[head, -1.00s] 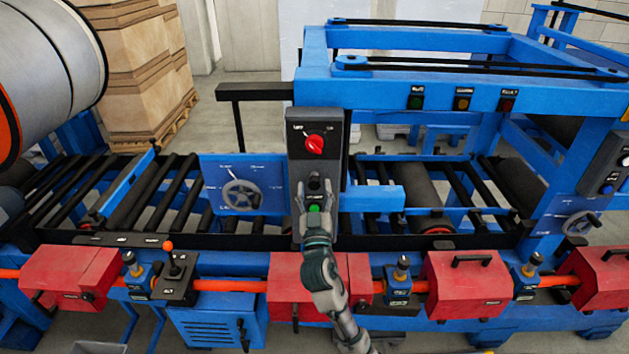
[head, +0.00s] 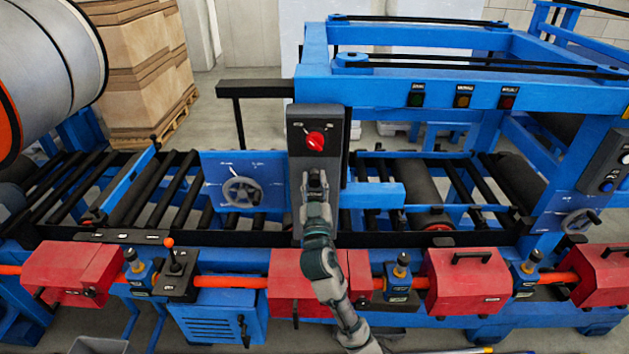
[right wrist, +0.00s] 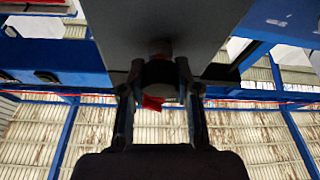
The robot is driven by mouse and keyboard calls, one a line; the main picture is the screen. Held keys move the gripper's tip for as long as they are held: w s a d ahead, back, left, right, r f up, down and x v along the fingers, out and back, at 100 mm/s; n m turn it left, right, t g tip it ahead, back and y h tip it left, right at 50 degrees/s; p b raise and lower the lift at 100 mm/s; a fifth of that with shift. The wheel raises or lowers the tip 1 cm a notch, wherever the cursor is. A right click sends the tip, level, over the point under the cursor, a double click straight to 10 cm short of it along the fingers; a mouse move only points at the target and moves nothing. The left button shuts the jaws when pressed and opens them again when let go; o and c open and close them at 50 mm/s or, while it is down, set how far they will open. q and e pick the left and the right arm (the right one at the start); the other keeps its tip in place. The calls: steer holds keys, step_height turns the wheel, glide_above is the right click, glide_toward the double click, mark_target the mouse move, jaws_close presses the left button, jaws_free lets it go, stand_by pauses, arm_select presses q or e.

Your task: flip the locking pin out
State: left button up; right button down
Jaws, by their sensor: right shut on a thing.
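A dark control box (head: 296,160) stands upright on the blue machine, with a red rotary knob (head: 315,141) near its top. Below that knob, a dark round pin sticks out of the box face. My right gripper (head: 315,182) is at the pin and hides most of it in the head view. In the right wrist view the pin (right wrist: 158,73) sits between the two fingers (right wrist: 158,88), which are shut on it. Part of a red thing (right wrist: 152,103) shows just beyond the pin. My left gripper is in neither view.
A blue plate with a handwheel (head: 242,192) is left of the box. Red covers (head: 466,281) and small valves (head: 401,268) line the front rail. A black bar (head: 255,88) juts out left of the box. The space before the box is open.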

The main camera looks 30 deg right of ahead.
mark_target(313, 182)
steer(key=shift+s+a, duration=0.65)
steer(key=shift+s, duration=0.3)
steer(key=c, duration=0.9)
jaws_free()
steer(key=shift+o, duration=0.5)
steer(key=shift+s+a, duration=0.1)
steer(key=shift+s, duration=0.1)
steer(key=shift+s+a+f, duration=0.1)
steer(key=shift+a+f, duration=0.05)
steer(key=v, duration=1.1)
steer(key=shift+s, duration=0.3)
steer(key=shift+f, duration=0.1)
